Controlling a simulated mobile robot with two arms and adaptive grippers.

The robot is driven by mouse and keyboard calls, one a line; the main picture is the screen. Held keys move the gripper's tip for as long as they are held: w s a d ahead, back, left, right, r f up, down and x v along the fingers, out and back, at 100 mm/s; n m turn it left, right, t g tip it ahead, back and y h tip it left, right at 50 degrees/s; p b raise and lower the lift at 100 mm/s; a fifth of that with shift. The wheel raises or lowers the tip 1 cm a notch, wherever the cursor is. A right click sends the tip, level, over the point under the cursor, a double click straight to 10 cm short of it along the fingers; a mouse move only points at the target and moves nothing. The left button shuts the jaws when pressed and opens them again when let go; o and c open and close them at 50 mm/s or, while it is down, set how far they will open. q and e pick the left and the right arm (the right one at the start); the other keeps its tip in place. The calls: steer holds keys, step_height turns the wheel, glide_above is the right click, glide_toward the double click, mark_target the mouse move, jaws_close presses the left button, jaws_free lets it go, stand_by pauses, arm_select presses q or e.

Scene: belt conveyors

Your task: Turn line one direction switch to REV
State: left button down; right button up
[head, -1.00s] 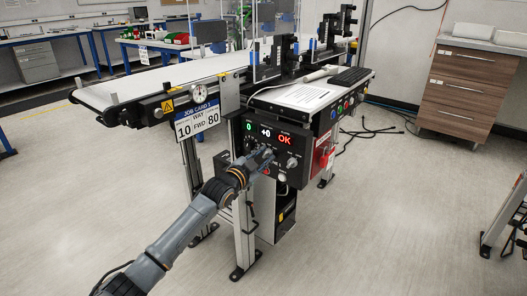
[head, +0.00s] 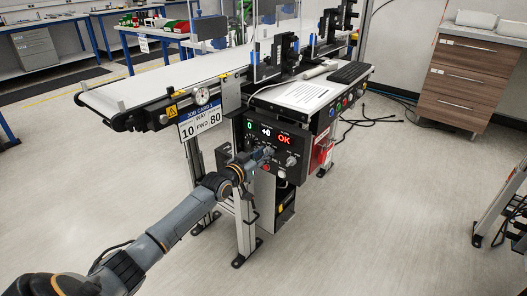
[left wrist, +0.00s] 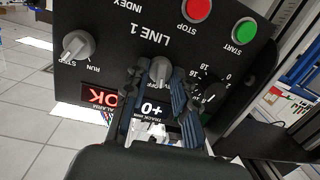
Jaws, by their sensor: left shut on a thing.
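The line one control panel (head: 290,147) faces me under the conveyor, with a green 0, a white +0 and a red OK lit. In the left wrist view the panel, marked LINE 1 (left wrist: 150,34), appears upside down. My left gripper (head: 264,154) is at the panel. In the left wrist view its fingers (left wrist: 159,84) are closed around a grey knob (left wrist: 160,69), apparently the direction switch. The fingers cover most of its labels, so I cannot read its setting. My right gripper is not in view.
A job card (head: 200,121) reading FWD, 10 and 80 hangs left of the panel.

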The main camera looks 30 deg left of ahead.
arm_select(q)
steer(key=shift+n, duration=0.4)
steer(key=shift+n+h, duration=0.3)
steer(key=shift+n, duration=0.5)
steer(key=shift+a+n+h+b, duration=0.1)
steer(key=shift+n+h+b, duration=0.2)
steer(key=shift+n+b, duration=0.8)
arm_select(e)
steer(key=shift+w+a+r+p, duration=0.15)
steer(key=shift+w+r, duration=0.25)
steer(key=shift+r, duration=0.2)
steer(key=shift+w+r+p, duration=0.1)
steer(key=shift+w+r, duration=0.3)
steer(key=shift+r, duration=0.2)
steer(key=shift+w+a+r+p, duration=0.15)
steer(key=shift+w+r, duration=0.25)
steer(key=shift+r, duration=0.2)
arm_select(q)
steer(key=shift+n, duration=0.4)
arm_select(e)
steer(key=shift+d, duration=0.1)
arm_select(q)
steer(key=c, duration=1.1)
jaws_free()
steer(key=shift+o, duration=0.2)
